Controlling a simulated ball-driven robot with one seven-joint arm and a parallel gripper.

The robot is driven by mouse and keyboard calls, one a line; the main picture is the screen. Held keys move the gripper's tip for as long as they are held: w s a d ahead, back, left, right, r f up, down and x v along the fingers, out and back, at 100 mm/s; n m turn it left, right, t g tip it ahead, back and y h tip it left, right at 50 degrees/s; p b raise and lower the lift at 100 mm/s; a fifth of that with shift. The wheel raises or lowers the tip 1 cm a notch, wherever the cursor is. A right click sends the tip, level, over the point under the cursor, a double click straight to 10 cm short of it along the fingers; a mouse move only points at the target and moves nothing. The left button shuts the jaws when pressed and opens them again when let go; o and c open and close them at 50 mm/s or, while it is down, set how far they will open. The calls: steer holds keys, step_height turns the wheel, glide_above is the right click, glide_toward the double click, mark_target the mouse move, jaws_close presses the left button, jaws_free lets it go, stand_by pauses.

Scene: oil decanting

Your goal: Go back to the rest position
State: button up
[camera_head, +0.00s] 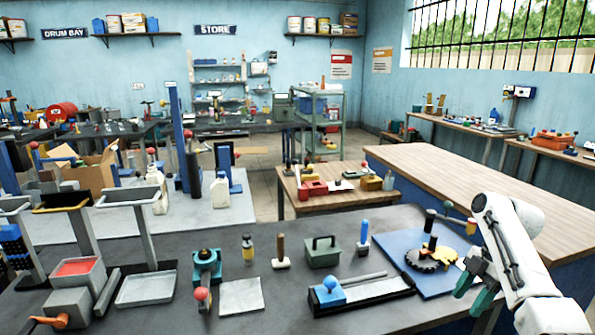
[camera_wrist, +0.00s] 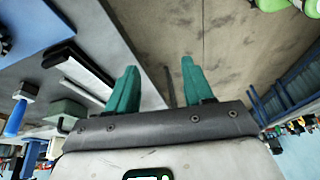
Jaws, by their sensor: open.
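My gripper (camera_head: 475,283) is at the right front in the head view, at the end of my white arm. It hangs by the right end of the dark grey workbench (camera_head: 390,226), beside a blue mat (camera_head: 402,240). In the wrist view my gripper (camera_wrist: 157,84) shows two green fingers spread apart with nothing between them. Beyond the fingers, bare floor (camera_wrist: 230,50) and the bench edge show. I cannot tell the exact gap between gripper and mat.
A dark toothed disc (camera_head: 425,258) with an upright handle stands on the mat, close to my gripper. A black tray with a blue block (camera_head: 328,291), a green box (camera_head: 322,252) and several hand tools stand left of it. A wooden-topped bench (camera_head: 470,185) lies behind.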

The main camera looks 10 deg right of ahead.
steer(key=s+a+f+m+h, duration=0.1)
steer(key=s+a+f+m, duration=0.2)
steer(key=a+f, duration=0.45)
steer(key=s+a+f+m, duration=0.3)
steer(key=a+f, duration=0.4)
steer(key=f, duration=0.1)
steer(key=s+a+f+m+h, duration=0.1)
steer(key=s+a+f+m, duration=0.15)
steer(key=s, duration=0.35)
steer(key=s+a+f+m, duration=0.2)
steer(key=s+a+f, duration=0.15)
steer(key=s, duration=0.25)
steer(key=s+a+r+m+h, duration=0.1)
steer(key=s+r+m, duration=0.1)
steer(key=s, duration=0.7)
steer(key=s+a+r+m+t+h, duration=0.1)
steer(key=s+r+m, duration=0.1)
steer(key=s+m, duration=0.3)
steer(key=s, duration=0.3)
steer(key=shift+s+a, duration=0.2)
steer(key=shift+s, duration=0.2)
steer(key=shift+w+r, duration=0.1)
steer(key=shift+r, duration=0.05)
